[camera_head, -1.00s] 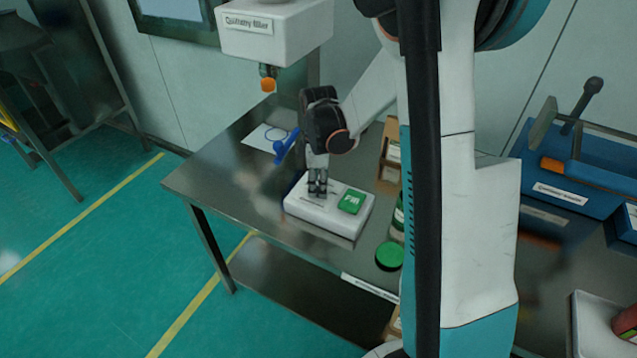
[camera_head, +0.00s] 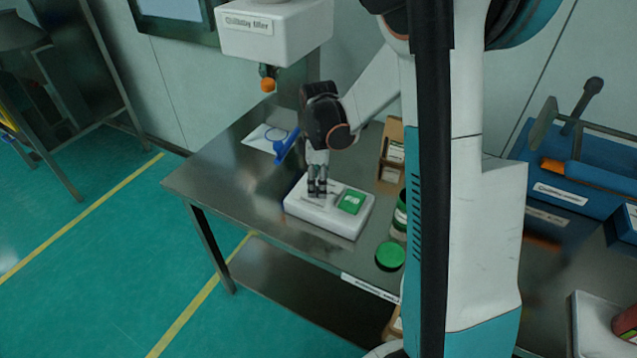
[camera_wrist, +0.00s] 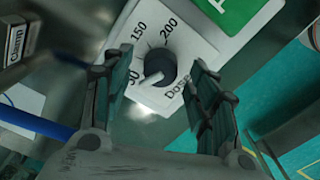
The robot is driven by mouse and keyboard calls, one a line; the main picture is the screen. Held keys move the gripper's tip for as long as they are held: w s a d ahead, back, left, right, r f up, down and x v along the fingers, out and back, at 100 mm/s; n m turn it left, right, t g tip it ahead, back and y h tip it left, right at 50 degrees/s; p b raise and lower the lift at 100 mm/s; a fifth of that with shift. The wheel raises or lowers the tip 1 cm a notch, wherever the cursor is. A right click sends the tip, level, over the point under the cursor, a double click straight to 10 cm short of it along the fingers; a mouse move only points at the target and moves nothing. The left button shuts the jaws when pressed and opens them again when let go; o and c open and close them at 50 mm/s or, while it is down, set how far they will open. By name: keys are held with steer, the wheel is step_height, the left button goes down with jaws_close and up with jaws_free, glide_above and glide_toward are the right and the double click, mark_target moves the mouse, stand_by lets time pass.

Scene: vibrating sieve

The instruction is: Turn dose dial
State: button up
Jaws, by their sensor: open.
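The dose dial (camera_wrist: 160,68) is a dark round knob with a light pointer, on a white panel marked 50, 150, 200 and "Dose" in the wrist view. It sits on a white box (camera_head: 335,218) with a green button (camera_head: 352,201), on the metal table; the green button also shows at the top of the wrist view (camera_wrist: 225,10). My gripper (camera_head: 317,190) points down over the left part of this box. In the wrist view my gripper (camera_wrist: 155,85) is open, with one finger on each side of the dial and visible gaps. In the head view my gripper hides the dial.
A blue-handled tool (camera_head: 286,145) lies behind my gripper. A green-lidded jar (camera_head: 390,256) and a cardboard holder (camera_head: 390,165) stand to the right. A white dispenser (camera_head: 275,30) with an orange tip hangs above. The table's left part (camera_head: 225,185) is clear.

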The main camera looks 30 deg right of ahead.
mark_target(318, 186)
step_height(318, 186, up, 11)
stand_by(0.3)
steer(key=shift+f, duration=0.1)
stand_by(0.4)
steer(key=s+a+r+m+t, duration=0.4)
steer(key=s+a+r, duration=0.35)
steer(key=s, duration=0.25)
steer(key=s+a+f+m+t, duration=0.1)
steer(key=s+a+m+t, duration=0.2)
steer(key=s+m, duration=0.4)
steer(key=shift+s+a, duration=0.4)
steer(key=shift+s, duration=0.75)
